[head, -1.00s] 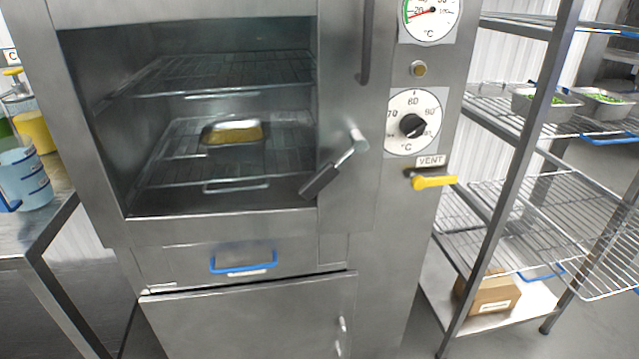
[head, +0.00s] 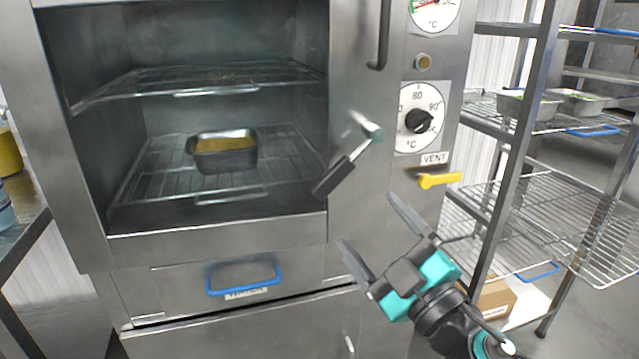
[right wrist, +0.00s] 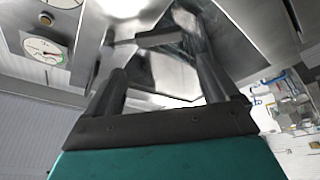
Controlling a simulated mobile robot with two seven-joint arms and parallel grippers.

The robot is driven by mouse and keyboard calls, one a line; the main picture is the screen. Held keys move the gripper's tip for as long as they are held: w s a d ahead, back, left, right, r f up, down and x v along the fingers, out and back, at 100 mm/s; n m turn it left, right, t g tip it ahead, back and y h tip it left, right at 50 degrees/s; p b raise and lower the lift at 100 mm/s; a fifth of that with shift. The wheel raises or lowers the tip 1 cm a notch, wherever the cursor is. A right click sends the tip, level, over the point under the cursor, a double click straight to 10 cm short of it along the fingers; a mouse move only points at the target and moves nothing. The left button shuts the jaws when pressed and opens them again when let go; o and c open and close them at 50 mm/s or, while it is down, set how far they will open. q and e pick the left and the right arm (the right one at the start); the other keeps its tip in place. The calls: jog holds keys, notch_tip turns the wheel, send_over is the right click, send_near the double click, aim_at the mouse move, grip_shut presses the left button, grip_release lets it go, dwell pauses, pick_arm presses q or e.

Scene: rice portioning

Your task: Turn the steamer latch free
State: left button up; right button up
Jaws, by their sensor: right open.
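The steamer (head: 216,236) stands in front of me, a steel cabinet with a window onto its chamber. Its latch (head: 347,167) is a lever with a dark grip, slanting down to the left from a round pivot at the right of the window. My right gripper (head: 371,237) is open and empty, below and to the right of the latch and apart from it. In the right wrist view a dark bar, which looks like the latch grip (right wrist: 146,38), shows beyond the open fingers. My left gripper is not in view.
A yellow vent lever (head: 440,180) and a temperature dial (head: 418,121) sit right of the latch. A metal tray with yellow food (head: 224,158) rests on the lower chamber rack. A wire shelf unit (head: 545,225) stands close on the right.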

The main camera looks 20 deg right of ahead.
aim_at(333, 180)
jog(key=shift+o, duration=0.7)
jog(key=shift+w+r, duration=0.25)
jog(key=shift+w, duration=0.1)
jog(key=shift+o, duration=0.2)
jog(key=p+x, duration=0.1)
jog(key=x, duration=0.5)
jog(key=p+x, duration=0.2)
jog(key=x, duration=0.3)
jog(key=shift+w+a+f, duration=0.15)
jog(key=shift+w, duration=0.3)
jog(key=c, duration=1.2)
